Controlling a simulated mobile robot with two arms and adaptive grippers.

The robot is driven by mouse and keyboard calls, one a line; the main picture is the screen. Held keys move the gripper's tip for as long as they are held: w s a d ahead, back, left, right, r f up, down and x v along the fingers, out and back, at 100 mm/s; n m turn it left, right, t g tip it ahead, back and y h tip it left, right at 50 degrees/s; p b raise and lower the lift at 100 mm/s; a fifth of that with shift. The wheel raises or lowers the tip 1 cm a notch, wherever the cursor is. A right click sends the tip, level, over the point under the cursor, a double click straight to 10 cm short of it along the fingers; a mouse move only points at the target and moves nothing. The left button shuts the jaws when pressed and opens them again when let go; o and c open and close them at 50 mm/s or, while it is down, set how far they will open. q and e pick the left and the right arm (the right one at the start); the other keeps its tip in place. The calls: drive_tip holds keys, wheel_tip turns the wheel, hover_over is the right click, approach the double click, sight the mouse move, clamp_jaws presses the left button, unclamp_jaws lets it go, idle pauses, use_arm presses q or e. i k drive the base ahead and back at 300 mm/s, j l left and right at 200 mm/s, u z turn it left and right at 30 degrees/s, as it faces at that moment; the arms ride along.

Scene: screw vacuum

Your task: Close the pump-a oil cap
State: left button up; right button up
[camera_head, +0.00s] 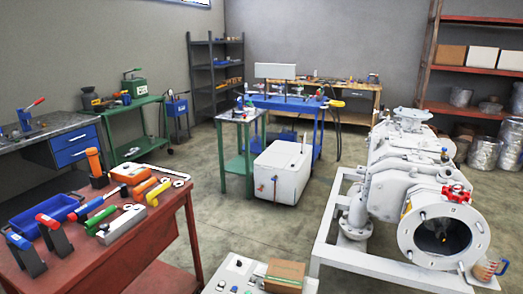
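A large light-grey pump assembly (395,195) stands on a white frame (335,205) at the right. A round flange with a dark opening (440,236) faces me at its near end. A red handle-like part (457,192) sits at the top of that flange. A small dark knob (444,156) stands upright on the housing behind it. I cannot tell which part is the pump-a oil cap, or whether it is open or closed. Neither of my grippers is in view.
A red table (120,245) at the left holds several hand tools and a blue bin (45,215). A white box (283,172) stands mid-floor beside a green stand (239,116). A cardboard box (285,275) is at the bottom edge.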

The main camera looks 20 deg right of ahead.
sight(446, 172)
drive_tip(key=l+z, duration=0.1)
drive_tip(key=z, duration=0.35)
drive_tip(key=i+z, duration=0.15)
drive_tip(key=z, duration=0.35)
drive_tip(key=i+l+z, duration=0.1)
drive_tip(key=z, duration=0.35)
drive_tip(key=i+z, duration=0.1)
drive_tip(key=z, duration=0.4)
drive_tip(key=i+l, duration=0.3)
drive_tip(key=l, duration=0.25)
drive_tip(key=i+u, duration=0.15)
drive_tip(key=i, duration=0.35)
drive_tip(key=i+l+u, duration=0.1)
drive_tip(key=i, duration=0.4)
drive_tip(key=i+l+u, duration=0.15)
drive_tip(key=i, duration=0.4)
